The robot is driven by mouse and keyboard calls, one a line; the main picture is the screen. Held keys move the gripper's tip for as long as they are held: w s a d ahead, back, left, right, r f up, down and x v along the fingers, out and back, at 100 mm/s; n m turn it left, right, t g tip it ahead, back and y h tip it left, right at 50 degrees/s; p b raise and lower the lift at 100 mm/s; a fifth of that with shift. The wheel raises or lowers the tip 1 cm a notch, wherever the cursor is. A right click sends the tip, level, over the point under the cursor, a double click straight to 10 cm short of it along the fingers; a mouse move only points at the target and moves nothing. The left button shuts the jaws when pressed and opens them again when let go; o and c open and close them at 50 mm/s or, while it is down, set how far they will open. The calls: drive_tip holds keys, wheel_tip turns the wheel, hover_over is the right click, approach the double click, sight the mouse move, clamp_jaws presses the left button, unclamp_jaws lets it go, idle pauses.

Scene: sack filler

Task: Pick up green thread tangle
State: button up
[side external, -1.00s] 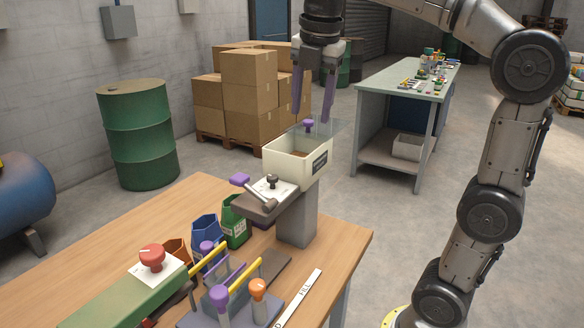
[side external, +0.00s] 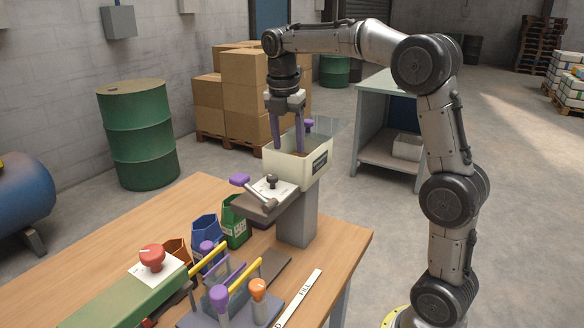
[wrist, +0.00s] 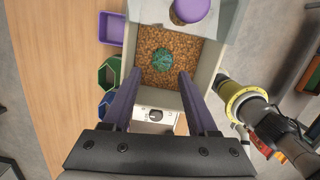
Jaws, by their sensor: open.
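The green thread tangle (wrist: 162,60) is a small dark green clump lying on brown grain inside the cream hopper (wrist: 207,62). In the side view the hopper (side external: 281,166) stands on a grey post, and its wall hides the tangle. My gripper (side external: 288,146) points down at the hopper's mouth, fingertips at about rim height. In the wrist view its two purple fingers (wrist: 158,78) are spread apart with nothing between them. The tangle shows just beyond the fingertips, roughly midway between them.
A purple knob (wrist: 190,10) and a clear raised lid (side external: 325,128) are at the hopper's far side. A lever (side external: 262,196) sits in front of it. Blue and green sacks (side external: 235,228) stand below on the wooden table (side external: 190,200). Cartons (side external: 250,85) stand behind.

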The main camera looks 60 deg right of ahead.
drive_tip(key=shift+s+d+f, duration=0.1)
drive_tip(key=shift+d+f, duration=0.1)
drive_tip(key=shift+f, duration=0.75)
drive_tip(key=shift+w+d+f, duration=0.1)
drive_tip(key=shift+d+f, duration=0.1)
drive_tip(key=shift+f, duration=0.75)
drive_tip(key=shift+s+d+f, duration=0.1)
drive_tip(key=shift+d+f, duration=0.1)
drive_tip(key=shift+f, duration=0.75)
drive_tip(key=shift+c, duration=0.3)
clamp_jaws()
